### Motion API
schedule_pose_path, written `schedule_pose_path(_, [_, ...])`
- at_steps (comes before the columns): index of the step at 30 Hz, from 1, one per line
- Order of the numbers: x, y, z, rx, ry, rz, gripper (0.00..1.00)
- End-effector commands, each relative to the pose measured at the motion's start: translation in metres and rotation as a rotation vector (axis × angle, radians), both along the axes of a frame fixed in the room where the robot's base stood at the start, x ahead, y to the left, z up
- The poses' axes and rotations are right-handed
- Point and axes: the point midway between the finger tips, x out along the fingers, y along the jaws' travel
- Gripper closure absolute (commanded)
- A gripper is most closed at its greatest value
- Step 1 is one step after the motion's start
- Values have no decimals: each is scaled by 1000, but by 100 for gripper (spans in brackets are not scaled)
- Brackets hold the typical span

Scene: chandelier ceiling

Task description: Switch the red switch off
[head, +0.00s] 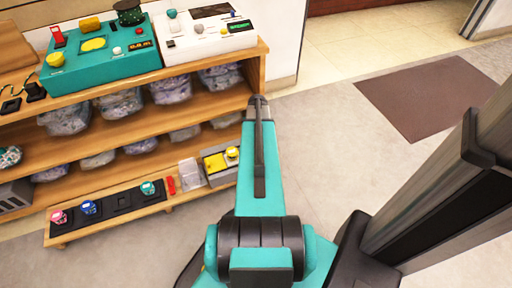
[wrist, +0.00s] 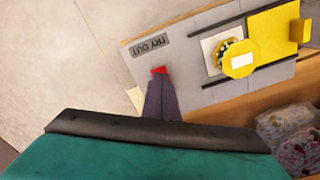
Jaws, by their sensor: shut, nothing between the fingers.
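In the wrist view, a small red piece (wrist: 158,70), likely the red switch, shows on a grey panel (wrist: 190,95) beside a "TRY OUT" label. My gripper (wrist: 160,78) is shut and empty, with its dark fingertips right at the red piece. I cannot tell whether they touch it, and the fingers partly cover it. The switch's on or off position cannot be made out. In the head view, the grey panel with yellow parts (head: 215,163) sits at the low shelf's right end. Another red upright part (head: 58,36) stands on the teal console's left.
The wooden shelf (head: 150,140) holds bagged items. A teal console (head: 110,65) and white console (head: 190,45) stand on top. A red object (head: 171,185) and a black strip with coloured knobs (head: 110,205) lie low. Floor to the right is open, with a brown mat (head: 425,95).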

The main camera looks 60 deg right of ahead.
Motion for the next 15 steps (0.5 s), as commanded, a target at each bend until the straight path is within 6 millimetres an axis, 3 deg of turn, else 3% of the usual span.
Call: schedule_pose_path(15, [0,0,29,0,0,0,100])
